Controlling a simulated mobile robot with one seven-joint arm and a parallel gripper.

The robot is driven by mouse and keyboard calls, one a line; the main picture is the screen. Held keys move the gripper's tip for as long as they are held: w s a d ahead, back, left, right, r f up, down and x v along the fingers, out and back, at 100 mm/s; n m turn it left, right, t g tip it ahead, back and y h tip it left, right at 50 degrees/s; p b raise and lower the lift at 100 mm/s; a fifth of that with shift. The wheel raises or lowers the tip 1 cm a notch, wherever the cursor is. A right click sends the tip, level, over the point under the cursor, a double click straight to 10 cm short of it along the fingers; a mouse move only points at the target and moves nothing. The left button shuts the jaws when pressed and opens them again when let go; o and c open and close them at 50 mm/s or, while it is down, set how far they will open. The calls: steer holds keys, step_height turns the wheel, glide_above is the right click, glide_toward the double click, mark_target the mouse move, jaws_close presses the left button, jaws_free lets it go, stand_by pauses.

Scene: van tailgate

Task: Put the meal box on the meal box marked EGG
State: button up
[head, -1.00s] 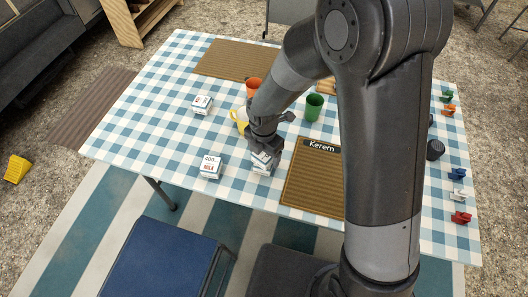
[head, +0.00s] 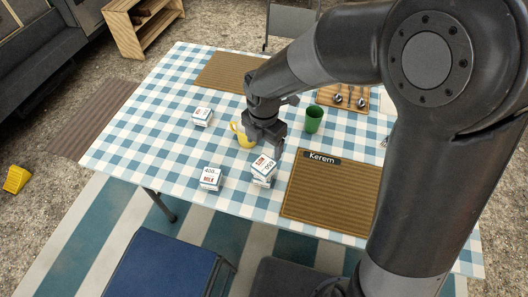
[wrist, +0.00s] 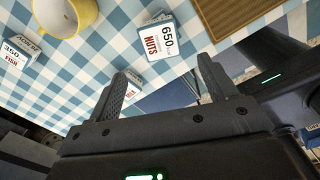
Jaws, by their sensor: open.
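A white meal box (head: 264,164) rests on another white meal box (head: 262,182) beside the mat named Kerem. The upper box (wrist: 168,40) reads 650 NUTS in the wrist view and sits slightly turned on the lower one. The lower box's label is hidden, and I read EGG on no box. My gripper (head: 267,142) is open and empty, above and behind the stack and apart from it; its fingers (wrist: 161,74) show spread in the wrist view. A box marked 350 FISH (wrist: 20,53) stands farther back left.
A yellow mug (head: 244,137) stands close to my gripper on its left. A green cup (head: 314,119) stands to its right. The Kerem mat (head: 325,195) lies right of the stack. The checked tablecloth (head: 150,140) is clear at the left.

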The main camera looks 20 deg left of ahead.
steer(key=shift+r, duration=0.55)
steer(key=d+r+m+t, duration=0.3)
steer(key=d+r+m, duration=0.9)
steer(key=d+m, duration=0.25)
steer(key=s+d+r+m+t, duration=0.1)
steer(key=s+d+r+m, duration=0.2)
steer(key=s+d+m, duration=0.2)
steer(key=s+d+r+m+t, duration=0.1)
steer(key=s+d+r+m, duration=0.2)
steer(key=d+m, duration=0.6)
steer(key=s+m, duration=0.2)
steer(key=m, duration=0.1)
steer(key=shift+d+r+t, duration=0.25)
steer(key=shift+r+t, duration=0.05)
steer(key=shift+r, duration=0.1)
